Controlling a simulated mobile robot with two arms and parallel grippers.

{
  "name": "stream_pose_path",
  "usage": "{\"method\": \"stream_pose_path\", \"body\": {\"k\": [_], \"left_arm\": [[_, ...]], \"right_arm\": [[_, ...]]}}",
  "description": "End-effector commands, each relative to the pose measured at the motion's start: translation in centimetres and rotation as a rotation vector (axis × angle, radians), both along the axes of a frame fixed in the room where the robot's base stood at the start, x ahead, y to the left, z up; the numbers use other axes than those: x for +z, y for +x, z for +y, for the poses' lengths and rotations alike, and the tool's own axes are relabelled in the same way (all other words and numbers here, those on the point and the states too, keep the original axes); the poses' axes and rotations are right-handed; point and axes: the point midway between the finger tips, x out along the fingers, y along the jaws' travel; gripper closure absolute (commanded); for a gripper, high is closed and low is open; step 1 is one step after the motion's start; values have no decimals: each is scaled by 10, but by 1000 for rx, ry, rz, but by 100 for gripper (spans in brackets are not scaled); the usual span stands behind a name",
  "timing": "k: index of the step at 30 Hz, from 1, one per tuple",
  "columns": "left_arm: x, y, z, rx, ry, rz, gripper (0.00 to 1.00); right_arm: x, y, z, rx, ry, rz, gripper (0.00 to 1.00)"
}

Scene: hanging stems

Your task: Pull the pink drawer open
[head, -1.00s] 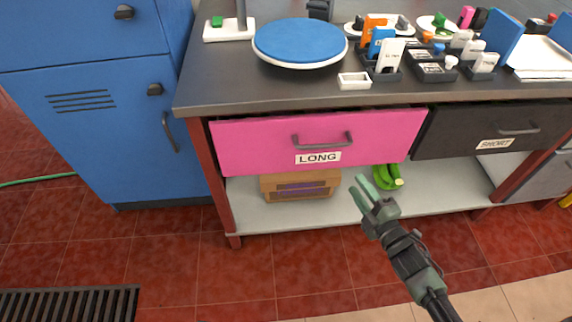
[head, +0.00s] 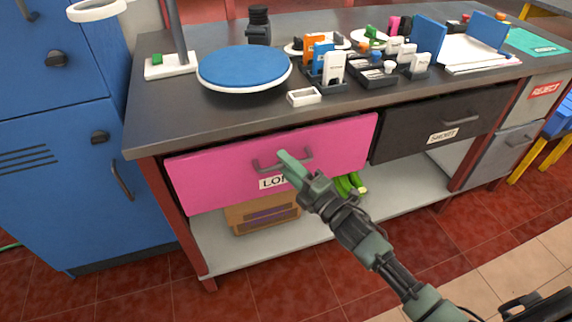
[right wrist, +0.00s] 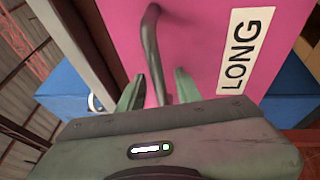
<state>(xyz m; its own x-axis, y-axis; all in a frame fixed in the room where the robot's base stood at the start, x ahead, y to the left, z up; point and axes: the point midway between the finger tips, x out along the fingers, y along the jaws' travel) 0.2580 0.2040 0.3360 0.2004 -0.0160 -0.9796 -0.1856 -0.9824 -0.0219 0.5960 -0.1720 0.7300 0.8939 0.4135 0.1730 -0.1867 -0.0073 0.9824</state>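The pink drawer (head: 215,178), with a "LONG" label and a dark grey bar handle (head: 262,167), sits under the left part of the workbench top. It looks closed. My right gripper (head: 289,162) is at the handle and hides its middle and part of the label. In the right wrist view the fingers (right wrist: 158,92) are apart, one on each side of the handle bar (right wrist: 151,45), with gaps showing beside it. Whether the bar is fully between the fingertips in depth is hard to tell. My left gripper is not in view.
A black drawer (head: 400,142) labelled "SHORT" is to the right. A blue cabinet (head: 60,190) stands at the left. A cardboard box (head: 250,213) and green bananas (head: 347,186) lie on the lower shelf (head: 395,208). Red tiled floor in front looks clear.

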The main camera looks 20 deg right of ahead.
Motion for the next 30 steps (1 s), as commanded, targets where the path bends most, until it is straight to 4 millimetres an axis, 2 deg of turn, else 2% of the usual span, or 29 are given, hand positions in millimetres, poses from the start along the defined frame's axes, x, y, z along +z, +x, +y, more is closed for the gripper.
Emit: {"method": "stream_pose_path", "body": {"k": [4, 5, 8, 9, 30], "left_arm": [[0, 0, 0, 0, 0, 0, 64], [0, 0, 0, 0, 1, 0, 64], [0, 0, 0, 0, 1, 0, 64], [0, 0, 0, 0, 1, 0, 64], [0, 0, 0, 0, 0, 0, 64]], "right_arm": [[0, 0, 0, 0, 0, 1, 66], [0, 0, 0, 0, 0, 1, 68], [0, 0, 0, 0, 0, 1, 96], [0, 0, 0, 0, 0, 1, 100], [-1, 0, 0, 0, 1, 3, 100]]}}
